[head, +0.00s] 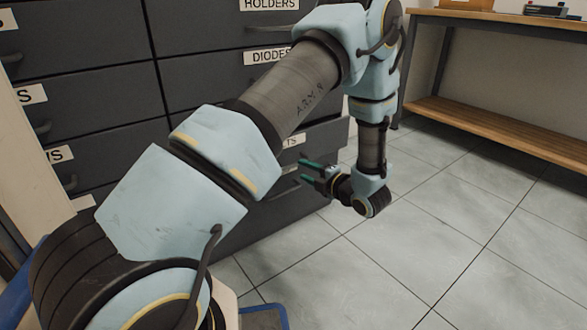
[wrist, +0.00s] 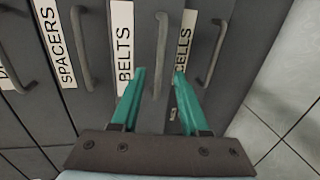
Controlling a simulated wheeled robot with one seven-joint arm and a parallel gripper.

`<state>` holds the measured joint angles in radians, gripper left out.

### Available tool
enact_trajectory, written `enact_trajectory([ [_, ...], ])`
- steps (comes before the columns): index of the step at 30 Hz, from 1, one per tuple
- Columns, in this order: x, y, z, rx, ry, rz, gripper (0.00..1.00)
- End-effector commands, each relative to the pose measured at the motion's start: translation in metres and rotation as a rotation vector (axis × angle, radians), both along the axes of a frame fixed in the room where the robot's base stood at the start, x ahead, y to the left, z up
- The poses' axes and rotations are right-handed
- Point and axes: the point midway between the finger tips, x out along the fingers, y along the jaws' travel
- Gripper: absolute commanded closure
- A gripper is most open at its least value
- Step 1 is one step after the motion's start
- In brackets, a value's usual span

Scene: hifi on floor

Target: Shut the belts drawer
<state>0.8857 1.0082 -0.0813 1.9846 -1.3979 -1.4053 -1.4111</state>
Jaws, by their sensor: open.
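The belts drawer (wrist: 143,40) shows in the wrist view as a dark front with a white BELTS label and a grey bar handle (wrist: 161,50). In the head view, a drawer (head: 325,138) with a partly hidden label ending in "TS" appears to stand out from the cabinet, low behind my arm. My gripper (head: 301,169) is open in front of the cabinet near that drawer. In the wrist view its teal fingertips (wrist: 160,71) lie on either side of the handle's lower end. I cannot tell whether they touch it.
The spacers drawer (wrist: 65,70) and the cells drawer (wrist: 205,25) flank the belts drawer in the wrist view. A wooden workbench (head: 500,22) with a lower shelf stands at the right. The tiled floor (head: 450,220) between is clear.

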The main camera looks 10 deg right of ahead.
Motion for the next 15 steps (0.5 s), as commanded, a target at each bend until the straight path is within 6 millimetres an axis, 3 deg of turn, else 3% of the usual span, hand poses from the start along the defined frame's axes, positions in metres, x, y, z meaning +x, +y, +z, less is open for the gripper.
enact_trajectory([
  [9,0.049,0.024,-0.013,0.000,0.000,0.001,0.55],
  [15,0.060,0.029,-0.015,0.001,0.000,-0.001,0.55],
])
